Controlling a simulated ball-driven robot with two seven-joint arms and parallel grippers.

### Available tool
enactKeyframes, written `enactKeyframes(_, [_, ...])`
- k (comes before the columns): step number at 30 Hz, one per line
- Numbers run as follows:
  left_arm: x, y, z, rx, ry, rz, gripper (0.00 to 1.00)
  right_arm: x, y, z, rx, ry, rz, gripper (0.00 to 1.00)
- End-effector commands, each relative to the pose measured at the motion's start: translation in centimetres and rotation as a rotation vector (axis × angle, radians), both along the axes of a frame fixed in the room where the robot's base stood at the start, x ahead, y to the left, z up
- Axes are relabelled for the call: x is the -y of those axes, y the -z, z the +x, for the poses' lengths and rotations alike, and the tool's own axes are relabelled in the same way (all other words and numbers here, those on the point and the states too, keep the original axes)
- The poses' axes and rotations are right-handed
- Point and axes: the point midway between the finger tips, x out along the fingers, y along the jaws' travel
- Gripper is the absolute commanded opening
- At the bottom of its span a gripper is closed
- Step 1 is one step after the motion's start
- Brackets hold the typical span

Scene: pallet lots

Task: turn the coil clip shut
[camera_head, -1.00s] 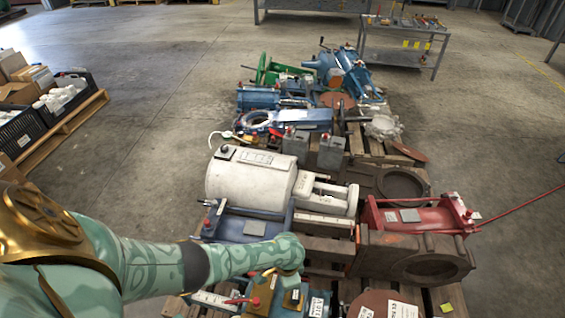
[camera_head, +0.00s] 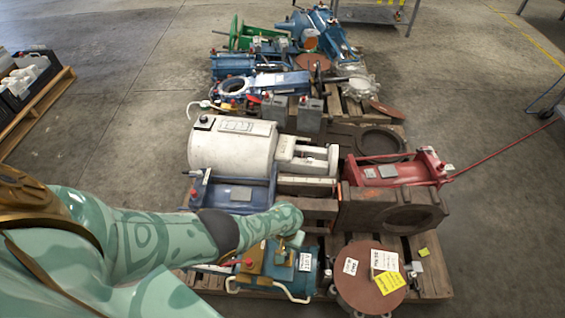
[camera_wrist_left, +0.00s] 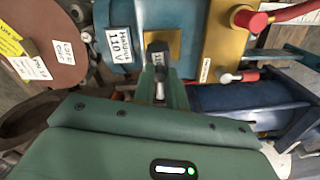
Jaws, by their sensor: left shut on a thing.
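My left gripper (camera_head: 296,239) reaches over the near end of the pallet, above a blue unit (camera_head: 282,273) with a brass-coloured block (camera_head: 254,258). In the left wrist view the blue unit (camera_wrist_left: 188,14) carries a white label reading 110 V. The left gripper (camera_wrist_left: 161,93) is shut on what appears to be the coil clip (camera_wrist_left: 158,53), a small dark piece with a pale stem in front of the blue unit. The fingers partly cover the stem. The clip's exact turn is hard to tell. My right gripper is in neither view.
A rust-brown disc (camera_head: 352,293) with tags lies right of the blue unit. A red-knobbed lever (camera_wrist_left: 250,19) stands on the brass side. A blue cylinder frame (camera_head: 234,193), a white motor (camera_head: 230,148) and a red unit (camera_head: 395,173) crowd the pallet behind. Bare floor (camera_head: 490,230) lies right.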

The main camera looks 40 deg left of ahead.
Motion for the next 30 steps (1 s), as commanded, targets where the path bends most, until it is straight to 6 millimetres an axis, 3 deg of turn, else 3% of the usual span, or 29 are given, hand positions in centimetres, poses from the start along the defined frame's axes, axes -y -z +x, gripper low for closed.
enactKeyframes(19, [0.27,-0.05,0.25,0.003,-0.055,-0.001,0.0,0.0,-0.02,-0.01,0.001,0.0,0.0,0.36])
enactKeyframes(20, [0.27,-0.05,0.25,0.003,-0.055,-0.001,0.17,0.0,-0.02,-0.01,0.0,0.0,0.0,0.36])
enactKeyframes(22, [0.27,-0.05,0.25,0.003,-0.055,-0.001,0.36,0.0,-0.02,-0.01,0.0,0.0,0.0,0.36])
enactKeyframes(30, [0.21,-0.08,0.18,0.002,-0.054,0.0,0.36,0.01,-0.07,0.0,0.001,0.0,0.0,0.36])
